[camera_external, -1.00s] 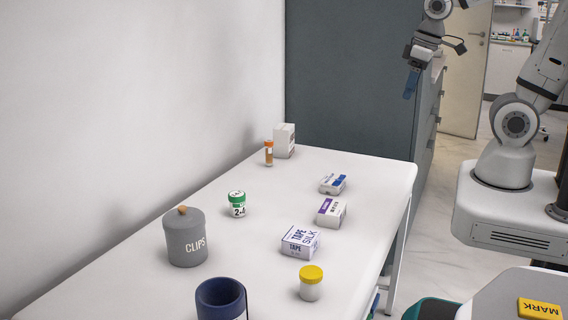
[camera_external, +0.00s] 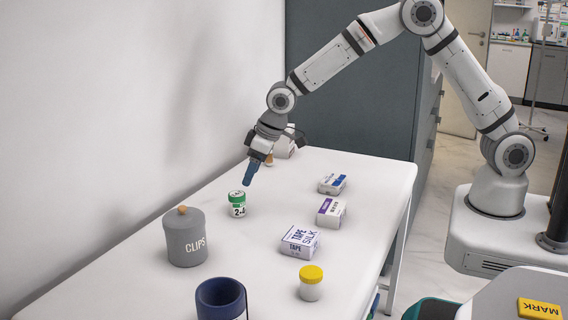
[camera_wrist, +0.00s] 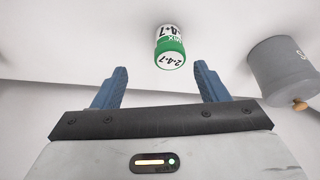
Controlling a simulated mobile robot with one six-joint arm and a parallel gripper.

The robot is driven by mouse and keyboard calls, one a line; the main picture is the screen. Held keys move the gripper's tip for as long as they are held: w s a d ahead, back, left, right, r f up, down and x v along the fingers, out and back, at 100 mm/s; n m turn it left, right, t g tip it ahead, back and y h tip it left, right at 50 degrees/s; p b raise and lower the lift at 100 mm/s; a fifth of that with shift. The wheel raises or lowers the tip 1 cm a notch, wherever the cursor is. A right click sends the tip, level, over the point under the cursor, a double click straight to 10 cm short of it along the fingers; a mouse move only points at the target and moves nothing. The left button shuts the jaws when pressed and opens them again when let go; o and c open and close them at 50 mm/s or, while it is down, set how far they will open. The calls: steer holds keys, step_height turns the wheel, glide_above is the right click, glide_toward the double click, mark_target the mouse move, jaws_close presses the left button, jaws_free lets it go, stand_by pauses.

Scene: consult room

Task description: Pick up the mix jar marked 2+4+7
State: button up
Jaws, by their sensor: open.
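The mix jar (camera_external: 237,207) is a small white jar with a green-edged lid, standing on the white table. In the external view its front label shows "2+4", with the rest turned away. In the wrist view the jar (camera_wrist: 169,48) shows "2+4+7" on its lid, and it lies ahead of and between my fingertips. My gripper (camera_external: 249,181) has blue fingers, points down, and hangs just above and behind the jar, apart from it. In the wrist view my gripper (camera_wrist: 161,75) is open and empty.
A grey CLIPS canister (camera_external: 186,238) stands left of the jar. A dark blue cup (camera_external: 220,299) and a yellow-lidded jar (camera_external: 311,284) are nearer the front. The tape box (camera_external: 300,242) and other small boxes (camera_external: 331,212) lie to the right. The wall borders the table's left.

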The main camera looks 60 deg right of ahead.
mark_target(237, 203)
steer(key=f, duration=0.1)
steer(key=w+a+f, duration=0.1)
steer(key=f, duration=0.1)
steer(key=shift+w+a, duration=0.25)
steer(key=shift+a, duration=0.15)
steer(key=x, duration=0.7)
steer(key=c, duration=1.1)
